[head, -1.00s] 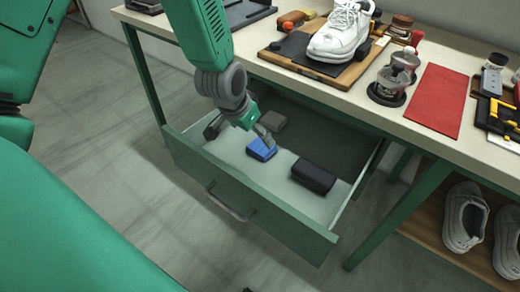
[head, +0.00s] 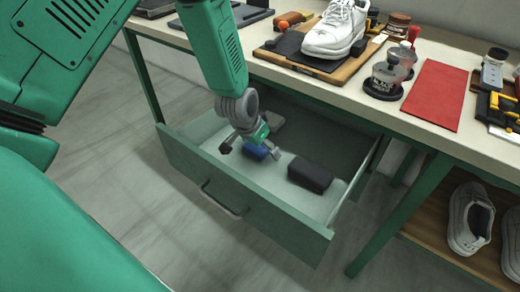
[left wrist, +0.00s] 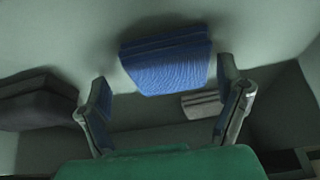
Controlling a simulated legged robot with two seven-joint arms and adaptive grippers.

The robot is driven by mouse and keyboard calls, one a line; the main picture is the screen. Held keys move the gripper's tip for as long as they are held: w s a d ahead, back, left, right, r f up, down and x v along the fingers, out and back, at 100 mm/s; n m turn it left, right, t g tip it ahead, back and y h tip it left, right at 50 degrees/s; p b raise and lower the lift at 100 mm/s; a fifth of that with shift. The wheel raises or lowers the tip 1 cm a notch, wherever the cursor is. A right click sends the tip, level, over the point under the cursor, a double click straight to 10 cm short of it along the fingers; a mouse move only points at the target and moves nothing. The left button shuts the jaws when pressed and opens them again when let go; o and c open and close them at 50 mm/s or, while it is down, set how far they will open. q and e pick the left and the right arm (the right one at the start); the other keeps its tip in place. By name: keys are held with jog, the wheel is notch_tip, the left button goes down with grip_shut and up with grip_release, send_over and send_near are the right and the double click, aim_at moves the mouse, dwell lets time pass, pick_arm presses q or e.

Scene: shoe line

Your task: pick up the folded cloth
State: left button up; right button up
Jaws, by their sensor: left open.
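A blue folded cloth (head: 255,152) lies in the open drawer (head: 235,198). In the left wrist view the cloth (left wrist: 166,62) shows ahead of the fingers and roughly centred between them. My left gripper (head: 250,149) is open and empty above the cloth and covers part of it in the head view. In the left wrist view the two fingers of the left gripper (left wrist: 163,78) stand wide apart, with no visible contact with the cloth. My right gripper is not in view.
A dark block (head: 310,176) lies in the drawer right of the cloth; a smaller grey item (head: 274,121) lies behind it. The drawer walls surround them. The workbench (head: 345,93) above holds a white shoe (head: 336,30), a red mat (head: 435,94) and tools.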

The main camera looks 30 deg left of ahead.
pick_arm(q)
jog(key=c, duration=0.5)
jog(key=shift+a, duration=0.1)
jog(key=c, duration=0.6)
jog(key=shift+s+a+f, duration=0.1)
jog(key=shift+a+f, duration=0.1)
jog(key=shift+a, duration=0.45)
jog(key=shift+c, duration=0.3)
jog(key=r+p, duration=0.1)
jog(key=r, duration=0.5)
jog(key=r+p, duration=0.1)
jog(key=r, duration=0.2)
jog(key=shift+d+p, duration=0.3)
jog(key=shift+p, duration=0.05)
jog(key=shift+a+r, duration=0.1)
jog(key=shift+r, duration=0.45)
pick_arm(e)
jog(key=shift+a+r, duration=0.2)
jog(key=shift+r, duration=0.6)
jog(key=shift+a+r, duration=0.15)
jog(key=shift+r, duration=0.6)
pick_arm(q)
jog(key=shift+r, duration=0.1)
